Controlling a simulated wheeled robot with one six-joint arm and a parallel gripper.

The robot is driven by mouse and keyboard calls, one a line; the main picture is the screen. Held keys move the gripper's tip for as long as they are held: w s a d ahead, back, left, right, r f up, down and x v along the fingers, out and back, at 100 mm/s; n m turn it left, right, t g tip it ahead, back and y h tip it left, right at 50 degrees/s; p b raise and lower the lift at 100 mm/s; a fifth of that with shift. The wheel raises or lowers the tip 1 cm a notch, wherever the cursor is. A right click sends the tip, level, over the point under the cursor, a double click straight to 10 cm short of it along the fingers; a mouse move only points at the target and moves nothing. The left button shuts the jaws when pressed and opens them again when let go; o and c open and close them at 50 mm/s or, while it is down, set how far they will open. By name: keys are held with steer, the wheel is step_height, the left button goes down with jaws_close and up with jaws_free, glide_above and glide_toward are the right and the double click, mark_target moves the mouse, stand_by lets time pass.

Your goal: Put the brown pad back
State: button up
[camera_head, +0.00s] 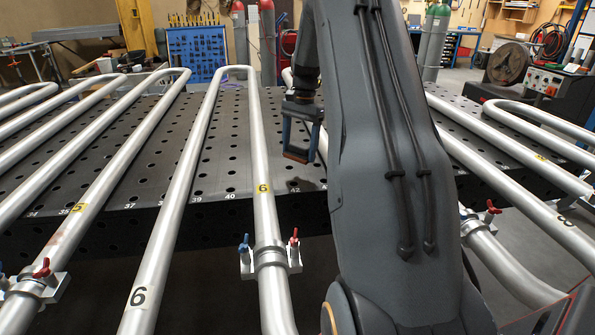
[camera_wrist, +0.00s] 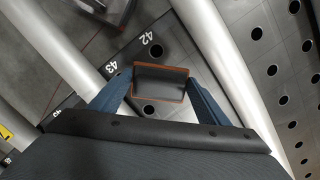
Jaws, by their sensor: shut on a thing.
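The brown pad (camera_wrist: 160,82) is a dark rectangular piece with a brown edge, held between the two blue fingers of my gripper (camera_wrist: 159,92) in the wrist view. In the head view the pad's brown edge (camera_head: 296,155) shows at the lower end of my gripper (camera_head: 302,149), above the perforated black table (camera_head: 225,165). My gripper is shut on the pad and points down over the table between pipes. My arm hides part of the table and pipes to the right.
Another pipe (camera_wrist: 220,55) runs beside the pad in the wrist view. Table numbers 42 and 43 show near the edge.

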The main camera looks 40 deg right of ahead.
mark_target(300, 144)
steer(key=shift+f+p, duration=0.8)
steer(key=shift+f, duration=2.65)
steer(key=shift+f, duration=0.1)
steer(key=o, duration=1)
steer(key=r+b, duration=0.1)
steer(key=r, duration=0.2)
steer(key=d+r+b, duration=0.1)
steer(key=r, duration=0.3)
steer(key=r+b, duration=0.1)
steer(key=r, duration=0.3)
steer(key=shift+w+d+r, duration=0.25)
steer(key=shift+w, duration=0.1)
steer(key=shift+r, duration=0.3)
steer(key=shift+a, duration=0.1)
